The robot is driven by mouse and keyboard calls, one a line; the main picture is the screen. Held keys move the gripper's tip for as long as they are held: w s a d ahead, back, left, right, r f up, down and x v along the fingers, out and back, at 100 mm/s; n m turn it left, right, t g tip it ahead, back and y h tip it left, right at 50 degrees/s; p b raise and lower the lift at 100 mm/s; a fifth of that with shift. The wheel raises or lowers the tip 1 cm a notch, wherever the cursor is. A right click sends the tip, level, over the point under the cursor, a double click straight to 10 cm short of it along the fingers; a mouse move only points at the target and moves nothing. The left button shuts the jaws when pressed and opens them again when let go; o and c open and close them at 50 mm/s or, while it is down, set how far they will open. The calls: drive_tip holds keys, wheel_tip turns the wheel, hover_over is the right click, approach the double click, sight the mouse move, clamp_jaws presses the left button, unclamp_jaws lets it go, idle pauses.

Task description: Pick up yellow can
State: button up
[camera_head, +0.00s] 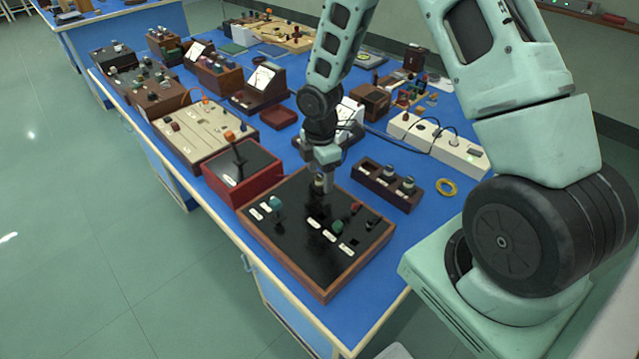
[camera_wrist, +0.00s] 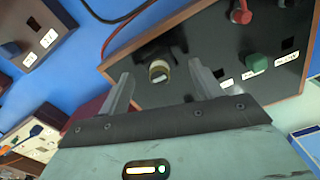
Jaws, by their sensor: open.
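A small cylinder with a dull yellowish band and a pale end (camera_wrist: 158,71) is on the black-topped panel box (camera_head: 290,235); it is the only can-like yellow thing I make out. In the wrist view it lies between the two fingers of my gripper (camera_wrist: 160,76), with gaps on both sides. In the head view my gripper (camera_head: 323,186) points down over the far edge of the panel box, and the cylinder (camera_head: 318,183) is partly hidden by the fingers. My gripper is open and holds nothing.
The panel box carries green and red knobs. A red box (camera_head: 240,173) stands left of it, a dark socket block (camera_head: 387,186) behind right. A yellow ring (camera_head: 446,187) and white power strip (camera_head: 437,144) lie right. Instruments crowd the blue bench beyond.

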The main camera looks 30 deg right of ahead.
drive_tip(key=shift+f, duration=0.9)
drive_tip(key=shift+c, duration=0.4)
drive_tip(key=c, duration=1.1)
drive_tip(key=shift+o, duration=0.2)
